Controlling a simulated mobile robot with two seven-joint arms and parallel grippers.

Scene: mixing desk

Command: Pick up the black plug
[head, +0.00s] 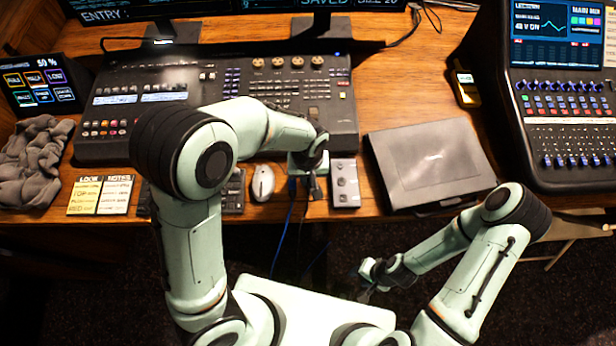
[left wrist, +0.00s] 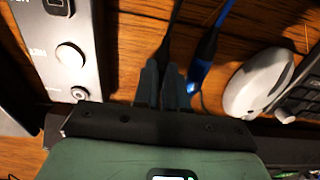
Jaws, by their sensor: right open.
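The black plug (left wrist: 164,52) is at the end of a black cable (left wrist: 176,14) in the left wrist view. My left gripper (left wrist: 163,75) has its fingers close together around it, with the plug mostly hidden between them. In the head view my left gripper (head: 311,184) is at the desk's front edge, between the mouse and a small grey button box. A blue plug (left wrist: 199,75) on a blue cable lies just beside the fingers, apart from the black one. My right gripper (head: 370,283) is open and empty, low in front of the desk.
A white mouse (head: 263,183) and keyboard (head: 233,192) lie left of the left gripper. The grey button box (head: 344,184) stands close on its right. A black closed case (head: 430,162) lies further right. The mixing console (head: 335,120) is behind.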

